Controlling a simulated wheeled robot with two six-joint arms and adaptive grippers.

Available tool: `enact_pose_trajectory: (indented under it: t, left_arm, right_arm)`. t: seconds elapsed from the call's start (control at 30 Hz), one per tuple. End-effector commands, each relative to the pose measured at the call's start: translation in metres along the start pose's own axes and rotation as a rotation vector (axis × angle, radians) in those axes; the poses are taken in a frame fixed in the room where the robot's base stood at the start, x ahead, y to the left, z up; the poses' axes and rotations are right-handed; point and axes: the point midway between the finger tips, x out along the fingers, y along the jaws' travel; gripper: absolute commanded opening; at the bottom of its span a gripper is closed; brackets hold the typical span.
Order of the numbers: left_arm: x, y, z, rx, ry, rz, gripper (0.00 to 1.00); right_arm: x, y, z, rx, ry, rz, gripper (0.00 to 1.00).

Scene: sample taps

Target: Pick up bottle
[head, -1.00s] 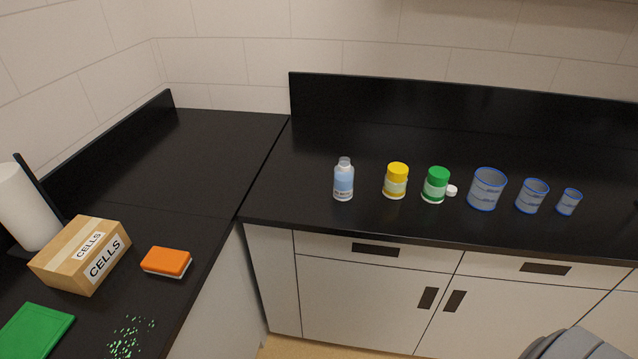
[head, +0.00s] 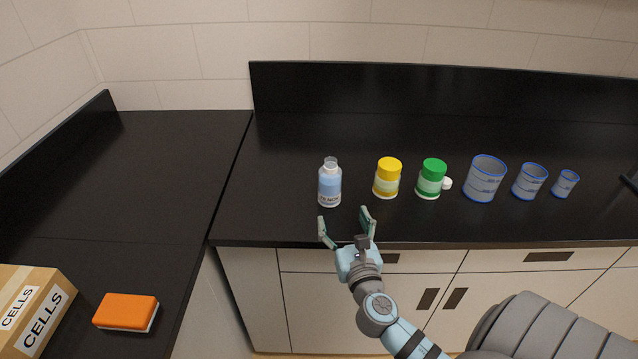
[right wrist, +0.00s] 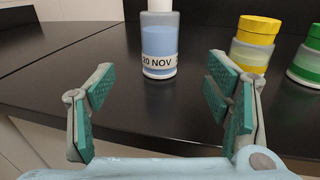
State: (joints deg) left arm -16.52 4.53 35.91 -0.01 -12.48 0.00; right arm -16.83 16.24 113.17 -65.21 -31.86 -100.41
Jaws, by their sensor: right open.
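A clear bottle with pale blue contents and a white label (head: 329,187) stands upright on the black counter near its front edge. In the right wrist view the bottle (right wrist: 159,42) shows "20 NOV" on its label, and its top is cut off by the frame. My right gripper (head: 346,222) is open and empty in front of the bottle, at the counter's front edge. In the right wrist view the bottle stands beyond and between the open fingers (right wrist: 162,105), apart from them. My left gripper is not in view.
Right of the bottle stand a yellow-capped jar (head: 387,178), a green-capped jar (head: 431,180), a small white cap (head: 446,184) and blue-rimmed beakers (head: 485,180). An orange sponge (head: 126,310) and a CELLS box (head: 38,312) lie on the left counter. Counter left of the bottle is clear.

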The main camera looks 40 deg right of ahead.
Motion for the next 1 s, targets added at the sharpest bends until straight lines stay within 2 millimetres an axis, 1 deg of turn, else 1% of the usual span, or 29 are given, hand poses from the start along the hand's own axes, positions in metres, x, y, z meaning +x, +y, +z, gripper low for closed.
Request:
enact_pose_trajectory:
  t: [0.07, 0.17, 0.3, 0.4, 0.47, 0.57, 0.63, 0.7, 0.8, 0.97, 1.0]
  left_arm:
    - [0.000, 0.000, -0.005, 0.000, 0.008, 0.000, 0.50]
    - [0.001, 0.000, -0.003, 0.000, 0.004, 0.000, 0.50]
    - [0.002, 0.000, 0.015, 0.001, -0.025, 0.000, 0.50]
    - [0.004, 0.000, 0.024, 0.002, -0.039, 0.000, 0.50]
    - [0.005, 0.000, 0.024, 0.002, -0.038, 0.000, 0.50]
    - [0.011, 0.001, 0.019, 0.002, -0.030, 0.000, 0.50]
    - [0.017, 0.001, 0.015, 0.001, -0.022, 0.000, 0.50]
    - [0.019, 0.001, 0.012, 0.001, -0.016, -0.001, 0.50]
    - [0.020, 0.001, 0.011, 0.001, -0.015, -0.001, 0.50]
    - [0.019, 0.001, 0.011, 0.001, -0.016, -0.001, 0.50]
    - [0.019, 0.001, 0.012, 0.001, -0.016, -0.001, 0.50]
  right_arm:
    - [0.008, 0.002, 0.002, -0.008, -0.006, 0.002, 0.72]
    - [0.032, 0.004, 0.003, -0.008, -0.008, 0.006, 0.72]
    - [0.070, 0.007, 0.002, -0.007, -0.006, 0.010, 0.72]
    - [0.088, 0.008, 0.000, -0.005, -0.004, 0.011, 0.72]
    - [0.095, 0.008, 0.000, -0.005, -0.004, 0.010, 0.72]
    - [0.110, 0.008, -0.004, -0.005, -0.005, 0.009, 0.72]
    - [0.124, 0.008, -0.008, -0.005, -0.005, 0.008, 0.72]
    - [0.137, 0.008, -0.007, -0.006, -0.004, 0.008, 0.72]
    - [0.145, 0.007, -0.006, -0.005, -0.003, 0.007, 0.72]
    - [0.146, 0.007, -0.005, -0.005, -0.003, 0.008, 0.72]
    - [0.146, 0.007, -0.005, -0.005, -0.003, 0.008, 0.69]
